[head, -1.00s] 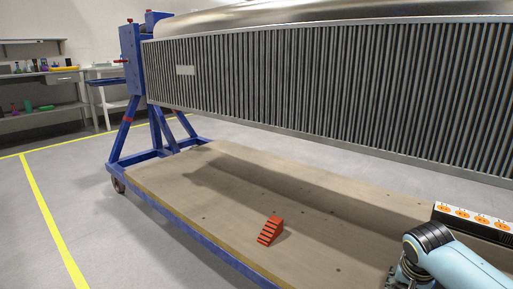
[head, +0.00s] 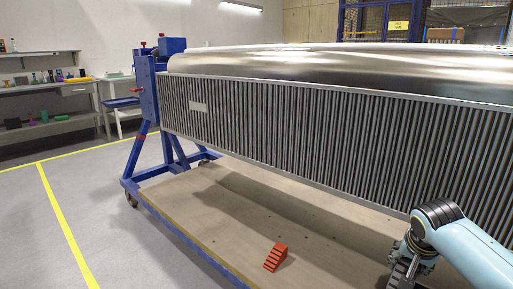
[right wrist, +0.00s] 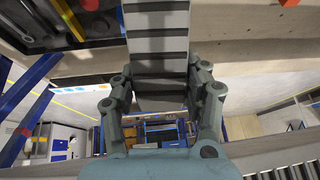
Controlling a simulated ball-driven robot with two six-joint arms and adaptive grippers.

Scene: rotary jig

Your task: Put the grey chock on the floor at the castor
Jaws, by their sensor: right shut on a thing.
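The grey chock (right wrist: 157,45) is a ribbed grey block with stepped bands in the right wrist view. My right gripper (right wrist: 160,80) is shut on it, one finger on each side. In the head view my right gripper (head: 402,268) is at the lower right, in front of the jig; the chock is hard to tell from the gripper there. A castor (head: 131,200) sits under the near left corner of the blue jig frame (head: 150,204), on the grey floor, far to the left of the gripper. My left gripper is not in view.
A red stepped chock (head: 276,257) lies on the jig's wooden deck (head: 215,205). A long ribbed metal piece (head: 300,125) hangs above the deck. The floor (head: 120,255) left of the jig is clear, with a yellow line (head: 65,225). Shelves (head: 50,105) stand behind.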

